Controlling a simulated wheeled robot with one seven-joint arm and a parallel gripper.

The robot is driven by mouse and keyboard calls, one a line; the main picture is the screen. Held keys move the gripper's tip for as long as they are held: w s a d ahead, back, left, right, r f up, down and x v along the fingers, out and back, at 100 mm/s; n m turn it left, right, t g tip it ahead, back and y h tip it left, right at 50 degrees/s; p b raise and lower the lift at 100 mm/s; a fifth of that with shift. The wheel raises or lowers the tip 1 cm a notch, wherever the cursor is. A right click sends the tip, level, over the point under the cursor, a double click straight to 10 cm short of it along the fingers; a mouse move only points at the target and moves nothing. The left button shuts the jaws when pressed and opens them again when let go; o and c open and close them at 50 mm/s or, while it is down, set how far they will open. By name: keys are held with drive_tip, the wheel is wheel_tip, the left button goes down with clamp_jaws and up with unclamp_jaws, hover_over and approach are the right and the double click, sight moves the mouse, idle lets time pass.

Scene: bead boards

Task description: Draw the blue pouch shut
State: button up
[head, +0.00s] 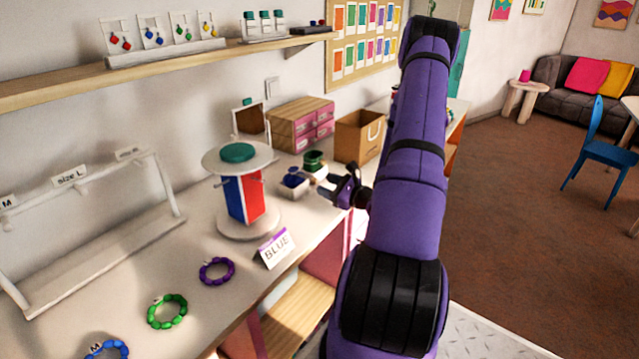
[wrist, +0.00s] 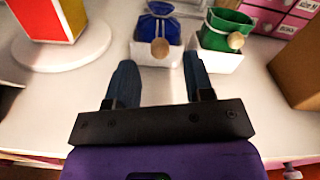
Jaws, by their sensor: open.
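The blue pouch (wrist: 158,27) stands in a small white holder (wrist: 147,55) straight ahead in the wrist view, with a round wooden bead (wrist: 159,47) at its front. In the head view the blue pouch (head: 293,181) sits on the counter just left of my gripper (head: 340,190). In the wrist view my gripper (wrist: 158,68) is open and empty, its two dark fingers apart and pointing toward the blue pouch's holder. The bead shows between and beyond the fingertips. I cannot tell how far the pouch's mouth is drawn in.
A green pouch (wrist: 226,30) with its own bead stands close to the right in another white holder. A blue-and-red sided stand (head: 248,198), a "BLUE" card (head: 275,250) and bracelets lie leftward.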

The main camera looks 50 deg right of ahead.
drive_tip(key=s, duration=0.7)
drive_tip(key=shift+d, duration=0.25)
drive_tip(key=shift+w, duration=0.1)
drive_tip(key=w+a+r+n+g+y, duration=0.3)
drive_tip(key=a+r+n+g+y, duration=0.25)
drive_tip(key=a+r+n, duration=0.5)
drive_tip(key=w+a+r+n+g+y, duration=0.2)
drive_tip(key=a+r+n+g+y, duration=0.45)
drive_tip(key=a, duration=0.65)
drive_tip(key=s+a+r+n+h, duration=1.2)
drive_tip(key=s+r+n+h, duration=0.1)
drive_tip(key=s+r+n, duration=0.1)
wheel_tip(320, 180, up, 2)
drive_tip(key=shift+s+a+r+g+h, duration=0.3)
drive_tip(key=shift+s+a, duration=0.1)
drive_tip(key=shift+s, duration=0.25)
